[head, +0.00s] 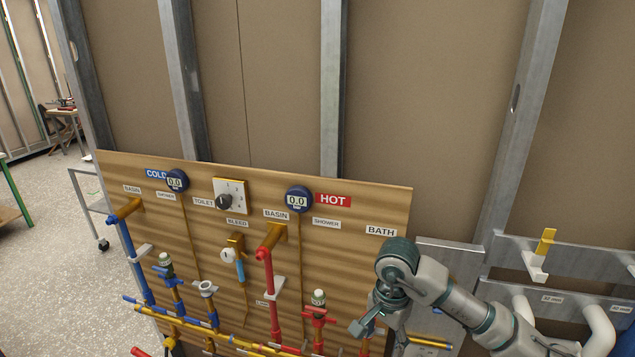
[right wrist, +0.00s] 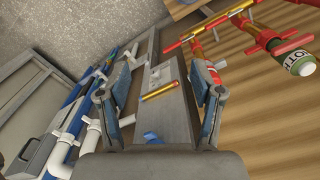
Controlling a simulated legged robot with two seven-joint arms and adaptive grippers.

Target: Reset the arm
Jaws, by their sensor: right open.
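My right arm (head: 440,290) comes in from the lower right of the head view and bends down in front of the wooden panel's right end. Its gripper (head: 370,322) is low in that view and partly hidden by the arm itself. In the right wrist view the gripper (right wrist: 160,92) has its two fingers wide apart, with nothing held between them. A short yellow piece (right wrist: 160,91) and a grey metal surface show beyond the gap. My left gripper is not in view.
The wooden panel (head: 370,210) carries blue, red and yellow pipes, including a red pipe (head: 268,285), and two round gauges (head: 298,199). White pipes (head: 600,325) and a yellow-topped bracket (head: 541,255) are right of my arm. Speckled floor (head: 45,260) is open at left.

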